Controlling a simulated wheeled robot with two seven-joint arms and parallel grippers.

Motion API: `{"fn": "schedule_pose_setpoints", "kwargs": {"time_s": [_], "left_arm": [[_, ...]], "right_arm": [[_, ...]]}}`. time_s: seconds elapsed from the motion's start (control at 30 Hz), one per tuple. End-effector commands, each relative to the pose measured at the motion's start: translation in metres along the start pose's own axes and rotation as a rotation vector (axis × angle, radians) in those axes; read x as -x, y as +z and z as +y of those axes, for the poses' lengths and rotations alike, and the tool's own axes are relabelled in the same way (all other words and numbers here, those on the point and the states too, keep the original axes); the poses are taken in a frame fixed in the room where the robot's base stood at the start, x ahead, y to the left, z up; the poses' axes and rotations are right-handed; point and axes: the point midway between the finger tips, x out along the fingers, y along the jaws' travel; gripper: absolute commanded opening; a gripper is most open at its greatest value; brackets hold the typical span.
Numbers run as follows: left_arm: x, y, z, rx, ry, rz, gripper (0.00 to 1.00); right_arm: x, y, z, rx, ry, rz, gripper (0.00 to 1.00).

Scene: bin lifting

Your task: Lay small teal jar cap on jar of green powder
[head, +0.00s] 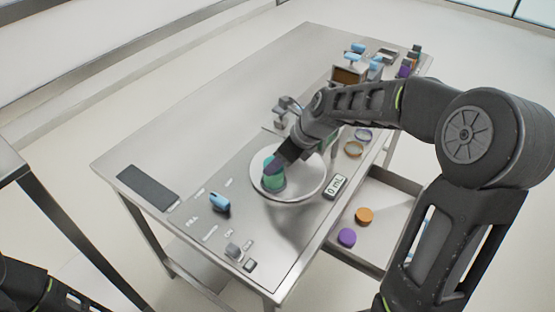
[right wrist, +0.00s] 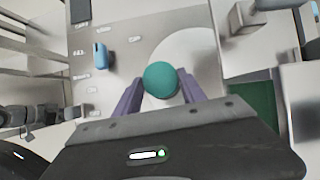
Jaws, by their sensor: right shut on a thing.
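My right gripper (head: 273,161) is over the round white dish on the table, its purple fingers pointing down. It is shut on the small teal jar cap (right wrist: 161,80), which shows as a round teal disc between the fingers in the right wrist view. In the head view a green jar (head: 274,186) stands upright on the left part of the dish, right under the fingers. The cap is at the jar's top; I cannot tell whether it rests on the rim. Part of my left arm shows at the lower left, without a clear view of its gripper.
An open drawer (head: 386,201) holds an orange cap (head: 364,215) and a purple cap (head: 347,237).

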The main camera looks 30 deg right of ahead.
Motion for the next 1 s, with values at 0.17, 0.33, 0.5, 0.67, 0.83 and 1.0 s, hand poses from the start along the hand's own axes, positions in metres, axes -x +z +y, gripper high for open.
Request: {"fn": "schedule_pose_setpoints", "kwargs": {"time_s": [0.17,0.33,0.5,0.67,0.83,1.0], "left_arm": [[0.0036,0.0,0.0014,0.0,0.0,0.0,0.34],[0.0044,0.0,0.0017,0.0,0.0,0.0,0.34],[0.0041,0.0,0.0016,0.0,0.0,0.0,0.34],[0.0041,0.0,0.0016,0.0,0.0,0.0,0.34],[0.0041,0.0001,0.0016,0.0,0.0,0.0,0.34],[0.0041,0.0,0.0015,0.0,0.0,0.0,0.34]], "right_arm": [[-0.0004,-0.0003,0.0004,0.0,0.001,0.001,0.0],[-0.0018,-0.0011,0.0004,0.0,0.001,0.001,0.0],[-0.0019,-0.0012,0.0002,0.0,0.001,0.001,0.0],[-0.0018,-0.0011,0.0001,0.0,0.0,0.0,0.51],[-0.0017,-0.0011,0.0,0.0,0.0,0.0,0.65],[-0.0017,-0.0011,0.0,0.0,0.0,0.0,0.73]]}}
